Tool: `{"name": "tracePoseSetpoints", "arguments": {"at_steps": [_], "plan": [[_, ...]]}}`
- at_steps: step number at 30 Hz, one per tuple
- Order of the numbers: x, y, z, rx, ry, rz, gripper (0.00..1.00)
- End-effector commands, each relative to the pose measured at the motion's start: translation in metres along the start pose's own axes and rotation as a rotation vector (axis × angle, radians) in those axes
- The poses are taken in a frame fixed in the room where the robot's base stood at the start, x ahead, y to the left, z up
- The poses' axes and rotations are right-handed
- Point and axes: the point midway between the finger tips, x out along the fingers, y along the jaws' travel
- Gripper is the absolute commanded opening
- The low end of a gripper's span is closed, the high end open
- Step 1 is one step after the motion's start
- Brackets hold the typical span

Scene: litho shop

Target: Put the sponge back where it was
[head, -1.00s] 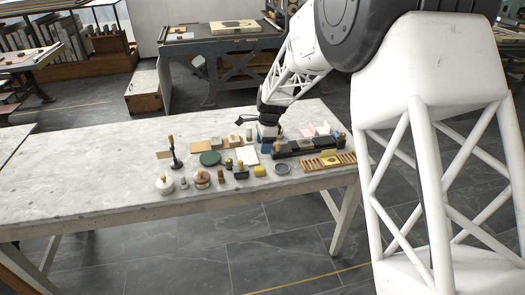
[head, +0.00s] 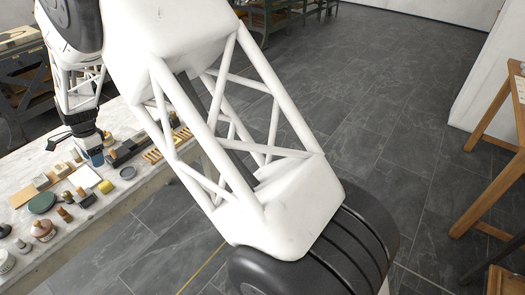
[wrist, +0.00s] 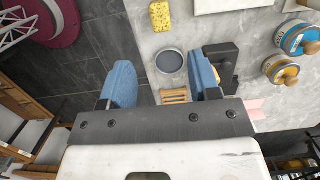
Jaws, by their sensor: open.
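A yellow sponge (head: 107,187) lies on the stone tabletop, beside a grey round dish (head: 127,173). In the wrist view the sponge (wrist: 160,17) is at the top edge, beyond the dish (wrist: 169,62). My gripper (wrist: 162,82) is open and empty, its two blue fingers wide apart. In that view the end of a slatted wooden rack (wrist: 175,96) shows between the fingers. In the head view my gripper (head: 92,158) is at the table's far side, beyond the sponge and apart from it. My arm hides part of the rack (head: 152,156).
A dark tray (wrist: 222,58) lies by the right finger. Two round tins (wrist: 297,38) (wrist: 283,68) stand farther right. A white sheet (head: 84,177), a green disc (head: 41,203) and several small items crowd the tabletop (head: 95,226). Floor lies beyond its edge.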

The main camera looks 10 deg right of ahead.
Motion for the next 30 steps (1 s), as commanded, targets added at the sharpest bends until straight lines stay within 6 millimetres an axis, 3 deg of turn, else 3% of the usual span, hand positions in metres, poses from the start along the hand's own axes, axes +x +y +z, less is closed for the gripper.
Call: {"name": "tracePoseSetpoints", "arguments": {"at_steps": [8,14,20,30], "plan": [[-0.014,0.009,-0.011,-0.013,0.003,-0.007,0.56],[-0.048,0.037,-0.04,-0.053,0.014,-0.025,0.56],[-0.095,0.083,-0.077,-0.114,0.032,-0.048,0.56],[-0.164,0.176,-0.134,-0.225,0.074,-0.079,0.56]]}}
